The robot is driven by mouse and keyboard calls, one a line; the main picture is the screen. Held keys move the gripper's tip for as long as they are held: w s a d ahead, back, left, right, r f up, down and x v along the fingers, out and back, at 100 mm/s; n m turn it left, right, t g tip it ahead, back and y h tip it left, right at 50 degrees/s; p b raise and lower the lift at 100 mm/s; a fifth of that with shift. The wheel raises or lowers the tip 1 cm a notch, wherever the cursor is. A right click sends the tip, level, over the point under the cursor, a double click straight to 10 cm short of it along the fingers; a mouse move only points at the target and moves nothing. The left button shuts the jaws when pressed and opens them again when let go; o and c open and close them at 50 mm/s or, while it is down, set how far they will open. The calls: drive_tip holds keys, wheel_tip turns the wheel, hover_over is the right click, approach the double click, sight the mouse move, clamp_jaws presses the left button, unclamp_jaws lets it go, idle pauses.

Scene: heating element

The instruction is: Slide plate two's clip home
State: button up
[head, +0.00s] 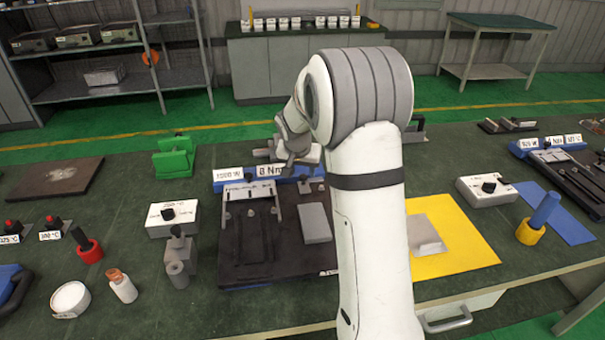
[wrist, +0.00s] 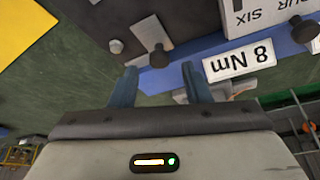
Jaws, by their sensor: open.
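A dark plate (head: 285,262) with a blue rear bar lies mid-bench, labelled 1500 W and 8 Nm. A second dark plate (head: 570,180) lies at the far right. I cannot read which is plate two. On the middle plate's rear right, a small grey strip with a dark knob (head: 320,187) looks like a clip; the wrist view shows the grey strip (wrist: 151,28) and its dark knob (wrist: 160,57). How far it is seated is unclear. My gripper (wrist: 160,72) is open and empty, fingertips by the blue bar (wrist: 225,50), the knob between them in the picture; contact is unclear.
A grey block (head: 315,222) lies on the middle plate. A white dial box (head: 172,218) and grey fixture (head: 180,258) stand left, a green stand (head: 175,157) behind. A yellow mat (head: 455,240) lies right, partly behind my arm.

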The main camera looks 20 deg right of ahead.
sight(303, 176)
drive_tip(key=shift+x, duration=1.5)
drive_tip(key=shift+c, duration=0.3)
clamp_jaws()
